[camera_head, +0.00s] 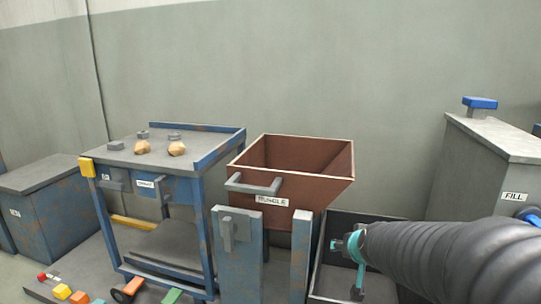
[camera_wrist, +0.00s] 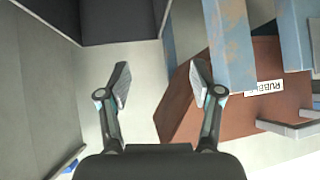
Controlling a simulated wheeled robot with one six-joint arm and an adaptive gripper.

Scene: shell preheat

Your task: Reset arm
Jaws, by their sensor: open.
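My gripper (camera_wrist: 162,85) is open and empty in the wrist view, its two fingers spread wide apart. In the head view my gripper (camera_head: 352,262) shows at the end of my dark ribbed arm at the lower right, in front of a dark open-topped bin. A brown-red hopper (camera_head: 296,160) with a grey handle and a label stands left of it, apart from the fingers. The hopper also shows in the wrist view (camera_wrist: 190,118), tilted in the picture, behind and to the right of the right finger.
A blue metal table (camera_head: 115,158) with two tan lumps (camera_head: 176,149) stands at left. Blue posts (camera_head: 238,280) stand before the hopper. The dark bin (camera_head: 385,290) lies below my arm. A grey cabinet (camera_head: 470,150) marked FILL stands at right. Small coloured blocks (camera_head: 62,292) lie lower left.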

